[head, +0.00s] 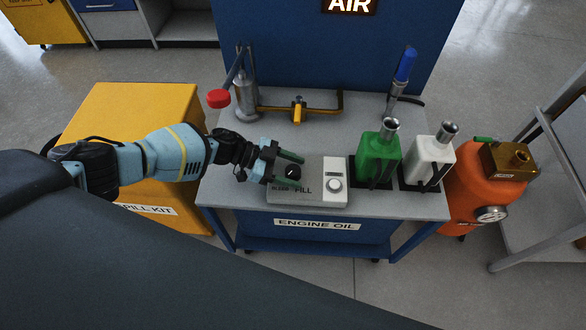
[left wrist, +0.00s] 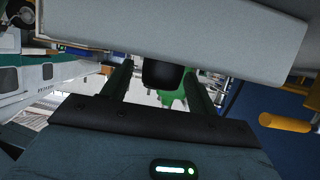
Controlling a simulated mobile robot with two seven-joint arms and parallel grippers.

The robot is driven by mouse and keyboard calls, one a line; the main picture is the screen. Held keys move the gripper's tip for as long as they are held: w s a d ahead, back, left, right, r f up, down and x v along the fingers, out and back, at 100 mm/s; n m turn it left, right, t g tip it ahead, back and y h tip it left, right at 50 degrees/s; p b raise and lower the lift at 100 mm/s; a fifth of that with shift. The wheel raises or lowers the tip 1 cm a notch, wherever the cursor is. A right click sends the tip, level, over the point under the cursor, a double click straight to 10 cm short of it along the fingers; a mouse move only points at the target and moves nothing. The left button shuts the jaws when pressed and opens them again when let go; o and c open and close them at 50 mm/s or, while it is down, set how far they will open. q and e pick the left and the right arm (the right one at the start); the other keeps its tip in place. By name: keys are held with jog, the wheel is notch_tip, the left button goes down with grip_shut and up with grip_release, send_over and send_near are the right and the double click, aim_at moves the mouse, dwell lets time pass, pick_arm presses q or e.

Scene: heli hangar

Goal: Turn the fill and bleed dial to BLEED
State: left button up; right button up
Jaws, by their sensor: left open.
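The fill and bleed dial (head: 293,172) is a black knob on a grey control box (head: 313,195) on the cart top. The box front reads BLEED and FILL; the dial's pointer direction is too small to tell. My left gripper (head: 289,170) is open, with one finger on each side of the dial. In the left wrist view, the black knob (left wrist: 162,75) shows between the two fingers of the left gripper (left wrist: 160,88); contact cannot be told. My right gripper is not in view.
A white section with a round knob (head: 334,184) is right beside the dial. A green jug (head: 376,158) and a white jug (head: 427,160) stand further right. A hand pump with a red knob (head: 218,98) stands behind. An orange tank (head: 488,190) is right of the cart.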

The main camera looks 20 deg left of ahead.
pick_arm(q)
jog(key=v, duration=0.7)
jog(key=shift+a+r, duration=0.1)
jog(key=shift+a, duration=0.15)
dwell(0.3)
